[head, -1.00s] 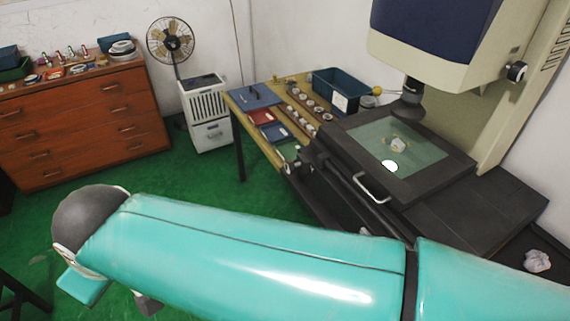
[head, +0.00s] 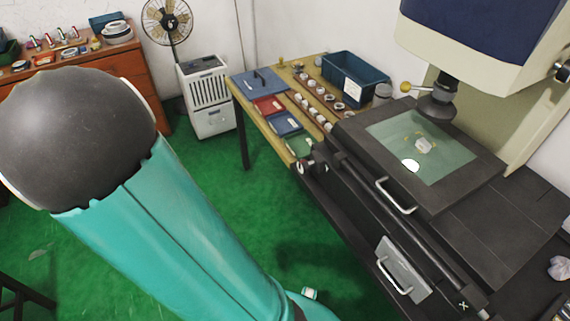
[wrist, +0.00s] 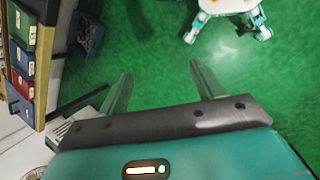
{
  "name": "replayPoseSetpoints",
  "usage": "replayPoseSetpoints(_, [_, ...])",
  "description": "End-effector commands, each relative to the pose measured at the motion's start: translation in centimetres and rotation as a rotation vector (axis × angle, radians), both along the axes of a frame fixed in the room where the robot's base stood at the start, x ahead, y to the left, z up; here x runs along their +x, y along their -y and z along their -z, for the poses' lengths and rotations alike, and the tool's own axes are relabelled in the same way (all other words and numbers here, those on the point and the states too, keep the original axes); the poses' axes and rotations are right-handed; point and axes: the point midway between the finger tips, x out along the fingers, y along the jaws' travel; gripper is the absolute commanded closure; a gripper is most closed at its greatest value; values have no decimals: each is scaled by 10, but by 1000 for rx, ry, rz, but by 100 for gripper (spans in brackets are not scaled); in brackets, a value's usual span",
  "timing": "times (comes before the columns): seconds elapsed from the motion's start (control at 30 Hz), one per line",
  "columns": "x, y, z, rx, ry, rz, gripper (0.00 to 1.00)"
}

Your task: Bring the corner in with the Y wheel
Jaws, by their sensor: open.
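A measuring machine stands at the right in the head view. Its dark stage (head: 350,135) carries a glass plate (head: 385,130) with a small pale part (head: 423,146) on it and a bright light spot beside the part. A small round knob (head: 304,166) shows at the stage's left front corner; I cannot tell if it is the Y wheel. A mark like an X (head: 462,306) shows near the lower right end of the front rail. My gripper (wrist: 160,70) is open and empty over green floor in the wrist view; the head view does not show it.
A wooden table (head: 247,103) with blue and red trays, several rings and a dark blue bin (head: 353,75) stands left of the machine. A metal handle (head: 396,196) sticks out from the stage front. A white cabinet (head: 208,100) and fan stand behind. Green floor is open between.

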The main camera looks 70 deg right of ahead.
Motion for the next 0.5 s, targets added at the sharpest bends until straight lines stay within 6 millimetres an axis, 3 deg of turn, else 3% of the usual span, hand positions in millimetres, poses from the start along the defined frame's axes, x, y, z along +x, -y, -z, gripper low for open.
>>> replayPoseSetpoints(0.03, [-7, 12, 15, -26, -61, -9, 34])
replayPoseSetpoints(0.2, [-30, 54, 50, -113, -239, -51, 34])
replayPoseSetpoints(0.5, [-76, 135, 82, -276, -571, -153, 34])
